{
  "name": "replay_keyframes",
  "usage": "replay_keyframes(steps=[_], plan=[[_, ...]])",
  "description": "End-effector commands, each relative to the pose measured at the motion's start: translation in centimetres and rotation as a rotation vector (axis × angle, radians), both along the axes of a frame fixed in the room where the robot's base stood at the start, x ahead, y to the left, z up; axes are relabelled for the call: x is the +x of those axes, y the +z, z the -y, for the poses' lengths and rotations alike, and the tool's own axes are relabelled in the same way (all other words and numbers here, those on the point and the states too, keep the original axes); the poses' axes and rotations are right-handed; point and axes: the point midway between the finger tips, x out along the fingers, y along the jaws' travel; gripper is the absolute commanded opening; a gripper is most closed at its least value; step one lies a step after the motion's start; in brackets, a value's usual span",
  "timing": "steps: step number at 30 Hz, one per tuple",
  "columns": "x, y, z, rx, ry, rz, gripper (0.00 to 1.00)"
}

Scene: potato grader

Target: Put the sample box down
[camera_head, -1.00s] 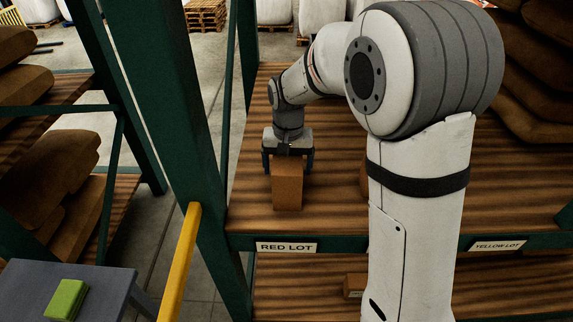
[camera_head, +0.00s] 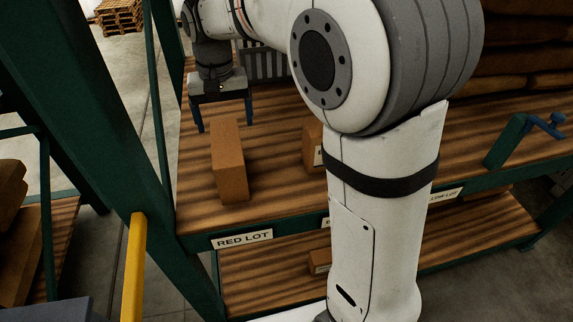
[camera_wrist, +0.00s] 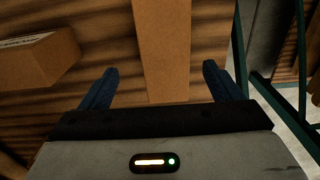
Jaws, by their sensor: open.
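The sample box, a tall brown carton (camera_head: 229,165), stands upright on the wooden shelf board (camera_head: 195,205) above the RED LOT label (camera_head: 242,239). My gripper (camera_head: 224,118) is open and empty, just behind and above the box, with its blue fingers spread wide. In the wrist view, the box (camera_wrist: 176,50) shows between the two fingers (camera_wrist: 161,85), with clear gaps on both sides. Neither finger touches it there.
A second brown carton (camera_head: 312,148) stands to the right on the same shelf, partly hidden by my arm; it also shows in the wrist view (camera_wrist: 35,62). A green post (camera_head: 85,130) and yellow rail (camera_head: 133,265) stand at the left.

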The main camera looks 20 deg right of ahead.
Motion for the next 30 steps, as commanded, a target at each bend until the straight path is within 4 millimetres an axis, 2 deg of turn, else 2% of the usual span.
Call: replay_keyframes(steps=[5,9,15,18,23,30], plan=[[-4.4,0.7,4.5,0.013,0.0,0.06,0.85],[-9.7,0.2,8.4,0.016,0.007,0.126,0.85],[-16.4,-2.1,12.1,0.005,0.019,0.208,0.85],[-18.5,-3.2,12.9,-0.002,0.025,0.235,0.85],[-20.1,-4.1,13.3,-0.009,0.029,0.254,0.85],[-20.2,-4.3,13.3,-0.01,0.031,0.254,0.85]])
